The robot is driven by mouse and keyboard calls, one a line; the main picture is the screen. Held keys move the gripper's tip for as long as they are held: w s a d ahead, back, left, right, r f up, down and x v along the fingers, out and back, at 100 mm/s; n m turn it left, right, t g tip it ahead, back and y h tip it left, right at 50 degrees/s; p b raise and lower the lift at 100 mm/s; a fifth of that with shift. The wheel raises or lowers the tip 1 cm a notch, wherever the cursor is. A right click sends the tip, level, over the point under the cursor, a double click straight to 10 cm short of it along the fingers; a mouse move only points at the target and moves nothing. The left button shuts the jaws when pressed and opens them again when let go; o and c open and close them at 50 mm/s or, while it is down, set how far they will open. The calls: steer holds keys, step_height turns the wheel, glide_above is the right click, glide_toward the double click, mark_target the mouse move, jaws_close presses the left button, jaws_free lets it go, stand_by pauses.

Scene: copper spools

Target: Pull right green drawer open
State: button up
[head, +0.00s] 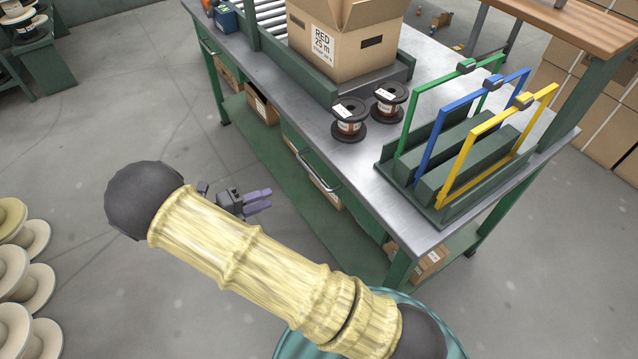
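The right green drawer (346,206) is set under the steel top of the green workbench, on its near long side. Its front is seen at a steep angle and looks closed. Its pale bar handle (319,173) stands out from the front. My gripper (266,201) is to the left of the handle in the head view, apart from it, with its purple fingers pointing toward the bench. The two fingers show a gap between them, with nothing held. My yellow arm covers part of the floor in front of the bench.
On the workbench (405,215) stand a cardboard box (345,45), two dark spools (349,118) (389,98) and a rack with green, blue and yellow frames (440,200). Boxes lie on the lower green shelf (270,150). Pale spools (25,280) stand at left. Floor between is clear.

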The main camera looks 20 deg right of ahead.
mark_target(319, 179)
steer(key=b+x, duration=0.2)
steer(key=x, duration=1.5)
steer(key=shift+w+d+f, duration=0.15)
